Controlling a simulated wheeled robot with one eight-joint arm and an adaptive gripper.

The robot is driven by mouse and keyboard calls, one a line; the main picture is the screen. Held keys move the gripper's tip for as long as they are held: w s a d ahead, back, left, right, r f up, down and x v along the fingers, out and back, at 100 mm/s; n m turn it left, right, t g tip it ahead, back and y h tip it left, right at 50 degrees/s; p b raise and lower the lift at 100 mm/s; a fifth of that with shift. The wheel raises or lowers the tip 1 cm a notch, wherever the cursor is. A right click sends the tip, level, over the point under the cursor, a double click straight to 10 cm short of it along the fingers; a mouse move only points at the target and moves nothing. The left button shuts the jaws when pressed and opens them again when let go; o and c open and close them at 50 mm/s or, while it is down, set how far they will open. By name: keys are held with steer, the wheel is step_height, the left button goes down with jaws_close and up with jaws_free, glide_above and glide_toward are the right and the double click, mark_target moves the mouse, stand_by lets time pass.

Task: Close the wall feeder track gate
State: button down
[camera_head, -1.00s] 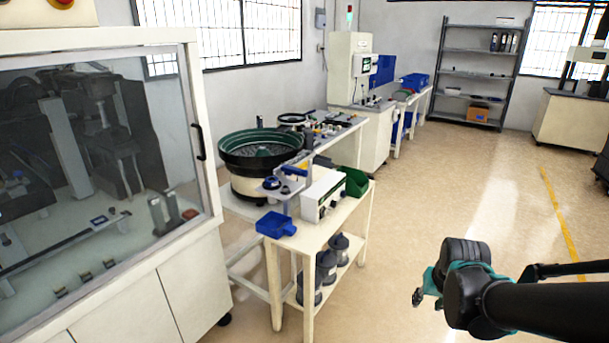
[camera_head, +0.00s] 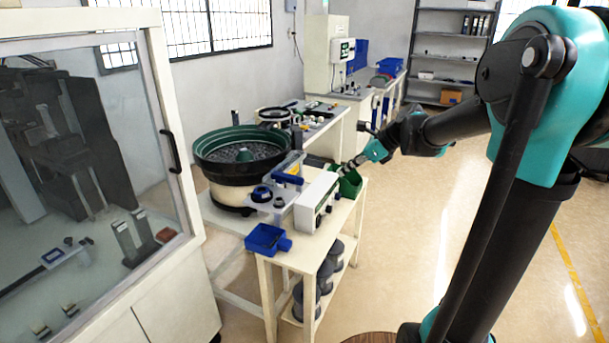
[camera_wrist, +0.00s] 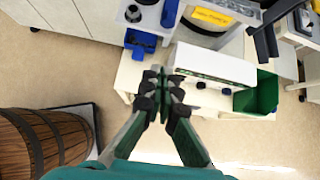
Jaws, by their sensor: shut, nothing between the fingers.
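A large bowl feeder with a dark green bowl (camera_head: 240,150) stands on the near white table. A blue lever (camera_head: 287,179) sits on the track plate beside it; it also shows in the wrist view (camera_wrist: 170,12). A smaller bowl feeder (camera_head: 273,114) stands farther back. I cannot tell which feeder is the wall one, nor make out its gate's position. My gripper (camera_head: 344,171) is at the right of the white control box (camera_head: 316,200). In the wrist view my gripper (camera_wrist: 163,74) is shut and empty, its tips overlapping the box's near edge.
A green bin (camera_head: 349,184) is right beside my gripper. A blue bin (camera_head: 266,239) is at the table's front. A glass-fronted cabinet (camera_head: 178,270) stands left. A wooden barrel (camera_wrist: 45,138) is at lower left in the wrist view. Floor at right is clear.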

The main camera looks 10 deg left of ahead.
mark_target(298, 177)
steer(key=w+a+f, duration=0.4)
steer(key=a+f, duration=0.2)
steer(key=a, duration=0.4)
steer(key=shift+a+f, duration=0.35)
steer(key=shift+a, duration=0.05)
steer(key=shift+w, duration=0.1)
steer(key=shift+w+a, duration=0.25)
steer(key=shift+a, duration=0.4)
steer(key=shift+w+a, duration=0.25)
steer(key=shift+a, duration=0.4)
steer(key=shift+w+a, duration=0.25)
steer(key=shift+a, duration=0.4)
steer(key=shift+r, duration=0.1)
